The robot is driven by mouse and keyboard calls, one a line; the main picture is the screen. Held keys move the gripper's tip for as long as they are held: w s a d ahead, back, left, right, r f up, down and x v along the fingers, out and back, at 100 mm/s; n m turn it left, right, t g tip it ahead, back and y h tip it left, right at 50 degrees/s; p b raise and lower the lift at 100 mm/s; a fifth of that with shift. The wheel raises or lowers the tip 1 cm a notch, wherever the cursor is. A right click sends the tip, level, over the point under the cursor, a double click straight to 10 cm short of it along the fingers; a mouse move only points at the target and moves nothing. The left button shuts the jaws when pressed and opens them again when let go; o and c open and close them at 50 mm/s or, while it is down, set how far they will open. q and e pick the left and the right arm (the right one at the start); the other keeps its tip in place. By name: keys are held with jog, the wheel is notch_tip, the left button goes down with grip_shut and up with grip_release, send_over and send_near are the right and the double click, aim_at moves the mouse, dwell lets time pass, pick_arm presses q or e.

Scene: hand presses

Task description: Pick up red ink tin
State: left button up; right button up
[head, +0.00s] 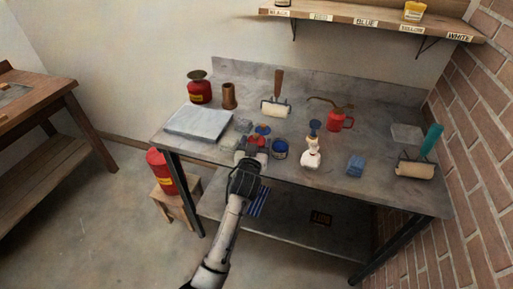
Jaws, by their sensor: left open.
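A small red tin (256,141), which looks like the red ink tin, sits near the front edge of the grey bench and is partly hidden behind my left gripper (252,153). The gripper is open and reaches over the bench's front edge, its fingertips close to the tin. I cannot tell whether the fingers are around it or only in front of it. A blue tin (280,148) stands just right of the gripper. A small blue round item (263,129) lies just behind the red tin. My right gripper is out of view.
On the grey bench (370,190) are a white-and-blue bottle (311,150), a blue block (355,164), a red oil can (340,120), two rollers, one at the back (274,108) and one at right (415,169), and a grey slab (199,122). A labelled shelf (340,17) hangs above.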

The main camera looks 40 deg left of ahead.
pick_arm(q)
jog(key=c, duration=0.9)
